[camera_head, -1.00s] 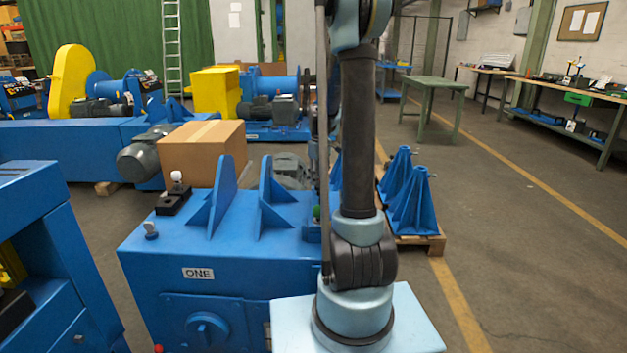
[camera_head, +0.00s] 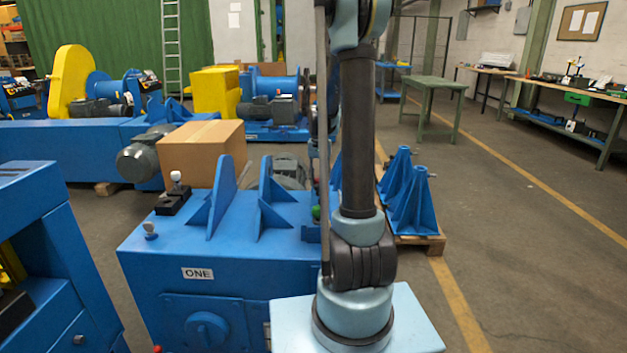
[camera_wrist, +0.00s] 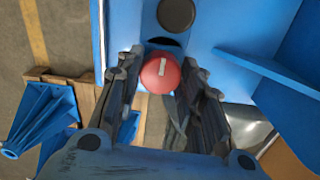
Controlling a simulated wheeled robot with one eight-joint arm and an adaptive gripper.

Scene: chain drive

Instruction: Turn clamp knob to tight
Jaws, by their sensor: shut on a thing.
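The red round clamp knob (camera_wrist: 151,80) shows in the wrist view with a short white mark on its face. The mark runs nearly up and down in that picture. My gripper (camera_wrist: 160,68) has its two dark fingers on either side of the knob and is shut on it. The knob sits by a dark opening in a blue machine surface (camera_wrist: 225,25). In the head view my arm hides the gripper and the knob. The blue machine labelled ONE (camera_head: 240,260) stands behind and left of my arm.
A dark round cap (camera_wrist: 176,14) is just beyond the knob. A blue upright rib (camera_wrist: 270,72) rises to the right. Blue brackets (camera_head: 412,200) stand on a wooden pallet (camera_head: 432,242) right of my arm. A cardboard box (camera_head: 200,150) is behind the machine.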

